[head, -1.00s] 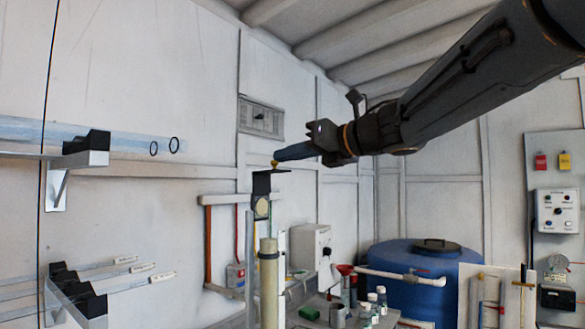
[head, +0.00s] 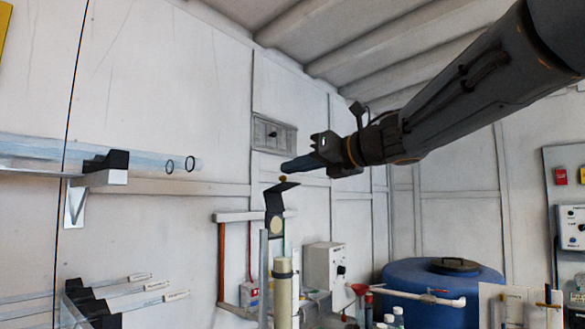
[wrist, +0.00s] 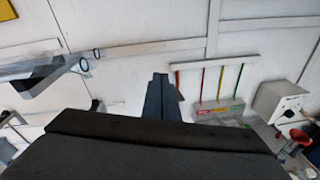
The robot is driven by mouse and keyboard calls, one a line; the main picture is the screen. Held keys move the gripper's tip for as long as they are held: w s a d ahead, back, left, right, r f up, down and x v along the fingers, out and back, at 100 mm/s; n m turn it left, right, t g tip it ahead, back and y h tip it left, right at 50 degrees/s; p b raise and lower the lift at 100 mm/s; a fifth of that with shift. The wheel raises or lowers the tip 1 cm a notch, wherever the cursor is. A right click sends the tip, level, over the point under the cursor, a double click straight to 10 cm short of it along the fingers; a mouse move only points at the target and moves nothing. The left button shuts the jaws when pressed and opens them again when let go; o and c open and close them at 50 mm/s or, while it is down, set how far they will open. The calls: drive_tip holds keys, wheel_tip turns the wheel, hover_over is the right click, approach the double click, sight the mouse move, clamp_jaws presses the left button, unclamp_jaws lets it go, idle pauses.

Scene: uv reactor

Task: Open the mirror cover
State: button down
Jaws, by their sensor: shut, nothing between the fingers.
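The mirror cover (head: 280,188) is a dark flap at the top of a black bracket, near the centre of the head view. It juts to the right, looks slightly tilted, and has a small yellow knob (head: 282,178) on top. A round pale mirror (head: 275,225) shows on the bracket under it. The bracket stands above a beige tube (head: 283,290). My gripper (head: 284,166) is shut and empty, its fingertips just above the knob, with a small gap in the picture. In the wrist view, my shut fingers (wrist: 160,95) point away; the cover is not clearly seen there.
Clear tubes (head: 135,155) rest on a wall bracket at left, with thinner labelled tubes (head: 145,289) below. A white box (head: 325,265) and a blue tank (head: 440,285) stand at right. The space around my gripper is open.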

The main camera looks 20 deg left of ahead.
drive_tip(key=s+d+r+b, duration=0.2)
drive_tip(key=s+d+r, duration=0.1)
drive_tip(key=r, duration=0.7)
drive_tip(key=shift+d+r, duration=0.2)
drive_tip(key=shift+d, duration=0.55)
drive_tip(key=shift+w, duration=0.1)
